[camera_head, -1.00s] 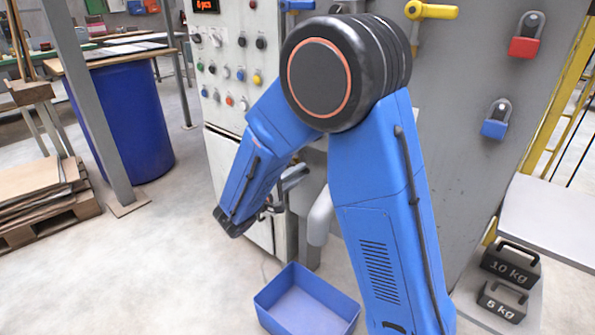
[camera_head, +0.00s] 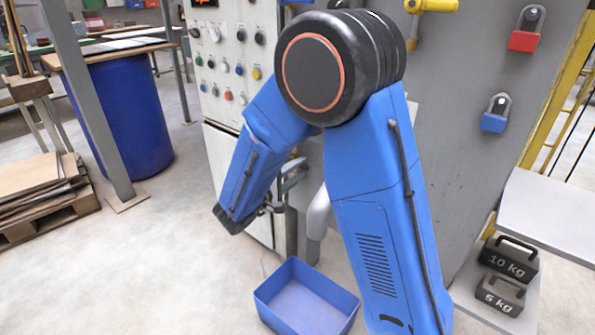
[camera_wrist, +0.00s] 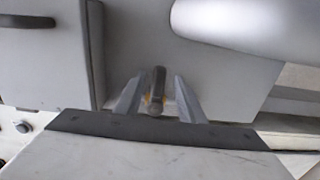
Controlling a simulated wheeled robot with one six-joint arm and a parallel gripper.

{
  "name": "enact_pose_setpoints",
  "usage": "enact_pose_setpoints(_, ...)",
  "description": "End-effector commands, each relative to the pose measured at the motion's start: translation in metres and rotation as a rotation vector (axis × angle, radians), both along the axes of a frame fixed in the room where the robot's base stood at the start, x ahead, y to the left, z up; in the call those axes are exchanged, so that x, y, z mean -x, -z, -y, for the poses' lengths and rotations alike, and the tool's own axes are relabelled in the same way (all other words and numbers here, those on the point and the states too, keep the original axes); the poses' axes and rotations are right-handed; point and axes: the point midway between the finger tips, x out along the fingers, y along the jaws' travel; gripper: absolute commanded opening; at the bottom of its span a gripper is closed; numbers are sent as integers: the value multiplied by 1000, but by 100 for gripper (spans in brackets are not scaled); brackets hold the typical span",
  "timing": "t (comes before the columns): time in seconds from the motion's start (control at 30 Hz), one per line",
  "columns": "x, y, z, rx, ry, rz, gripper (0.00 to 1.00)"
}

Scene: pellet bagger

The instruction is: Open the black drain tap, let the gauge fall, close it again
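The black drain tap handle (camera_wrist: 157,85) shows in the wrist view as a dark bar end-on, with a small yellowish fitting behind it. My gripper (camera_wrist: 159,98) has its two grey fingers apart, one on each side of the handle, with narrow gaps that look empty. The tap handle cannot be made out there. No gauge is visible in either view; my arm covers part of the machine front.
A pale pipe (camera_head: 319,213) hangs right of my gripper and fills the upper right of the wrist view. A blue bin (camera_head: 268,318) stands on the floor below. The button panel (camera_head: 228,68) is above left. Padlocks and weights are at the right.

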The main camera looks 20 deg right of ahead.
Motion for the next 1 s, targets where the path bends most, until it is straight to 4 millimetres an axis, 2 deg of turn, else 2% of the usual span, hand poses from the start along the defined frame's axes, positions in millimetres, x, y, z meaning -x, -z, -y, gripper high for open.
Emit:
enact_pose_setpoints(0.23,0,-1,-1,0,-1,1,36)
enact_pose_setpoints(0.37,5,-1,-9,0,-3,1,36)
enact_pose_setpoints(1.0,64,0,-97,0,-4,0,36)
